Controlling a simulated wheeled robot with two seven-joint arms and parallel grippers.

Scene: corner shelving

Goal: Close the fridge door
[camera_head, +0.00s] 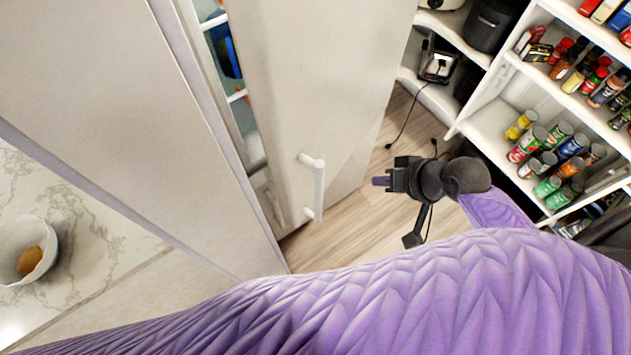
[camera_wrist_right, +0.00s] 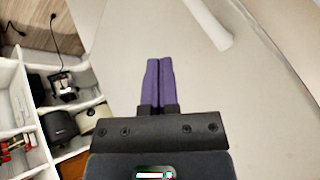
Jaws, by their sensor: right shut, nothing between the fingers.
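The fridge door (camera_head: 310,80) is a pale panel standing ajar, with a gap on its left side showing the fridge interior (camera_head: 228,60). A white bar handle (camera_head: 318,188) is on the door's outer face. My right gripper (camera_head: 378,181) is just right of the handle, apart from it. In the right wrist view its purple fingers (camera_wrist_right: 160,82) are together and empty, in front of the pale door face (camera_wrist_right: 225,95). The handle shows at the top of that view (camera_wrist_right: 210,22). My left gripper is not in view.
White corner shelves (camera_head: 510,95) with cans, jars and a toaster (camera_head: 437,66) stand at the right. A marble counter (camera_head: 80,205) with a bowl (camera_head: 27,250) is at the left. Wood floor (camera_head: 350,230) is bare between door and shelves; a black cord hangs there.

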